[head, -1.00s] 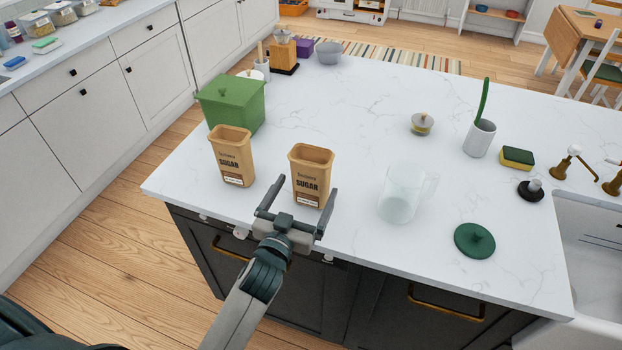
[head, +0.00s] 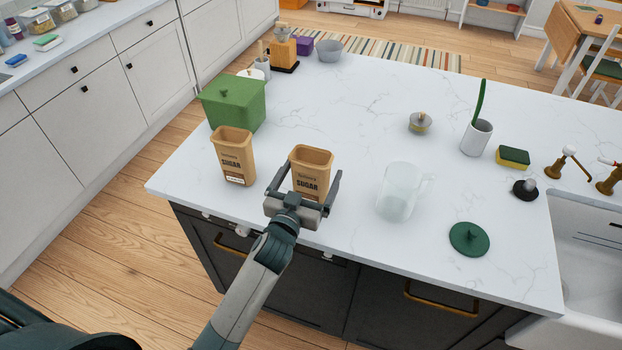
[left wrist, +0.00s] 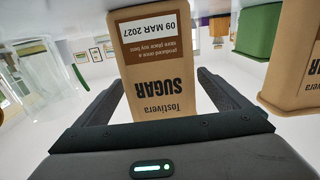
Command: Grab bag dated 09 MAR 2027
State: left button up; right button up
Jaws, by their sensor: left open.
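Two tan sugar bags stand upright on the white island counter. The right bag (head: 311,168) shows upside down in the left wrist view (left wrist: 155,75), where its label reads 09 MAR 2027. The left bag (head: 234,155) also shows at the right edge of the left wrist view (left wrist: 292,60); its date is not readable. My left gripper (head: 306,180) is open, with its fingers on either side of the right bag. Small gaps show beside the bag in the wrist view, so the fingers are not closed on it. My right gripper is not in view.
A green lidded box (head: 235,103) stands behind the left bag. A clear glass pitcher (head: 399,192) stands to the right of the gripper, and a green lid (head: 469,239) lies farther right. The counter's middle is clear.

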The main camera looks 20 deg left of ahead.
aim_at(307, 171)
pick_arm(q)
jog(key=c, duration=1.4)
jog(key=shift+o, duration=0.2)
jog(key=shift+r+b, duration=0.3)
jog(key=shift+r, duration=0.45)
notch_tip(307, 171, up, 2)
jog(key=shift+r+b, duration=0.2)
jog(key=shift+b, duration=0.2)
jog(key=s+d+r+b, duration=0.3)
jog(key=s+d+r, duration=0.4)
jog(key=d, duration=0.2)
jog(key=shift+d+r, duration=0.1)
